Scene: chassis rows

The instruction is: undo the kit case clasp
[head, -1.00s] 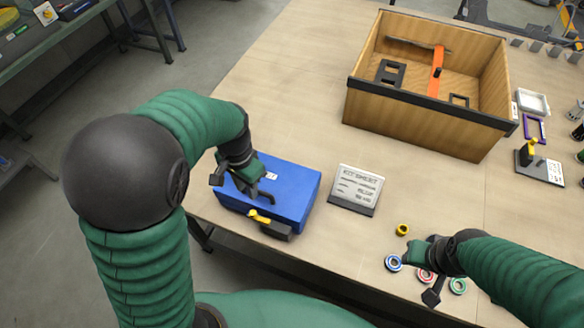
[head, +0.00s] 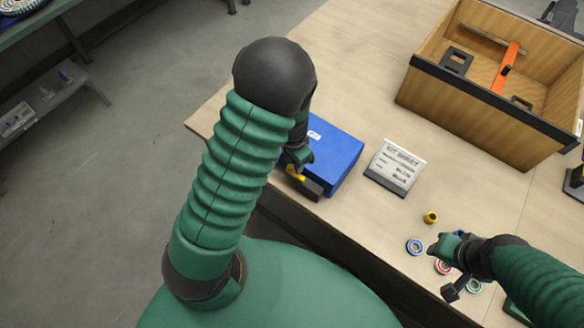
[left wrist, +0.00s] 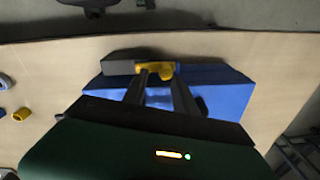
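The blue kit case (head: 335,152) stands shut near the table's front edge. Its yellow clasp (head: 294,173) is on the front side beside a dark block (head: 312,189). My left gripper (head: 300,164) is at the case's front edge, partly hidden by my arm. In the left wrist view, the gripper's two fingers (left wrist: 157,78) are apart, with blue case showing between them. Their tips are at the yellow clasp (left wrist: 155,68); whether they touch it I cannot tell. My right gripper (head: 444,245) hovers by the small rings; its fingers are unclear.
A kit sheet stand (head: 396,167) is right of the case. A wooden box (head: 485,118) stands farther back. Bare table lies behind the case.

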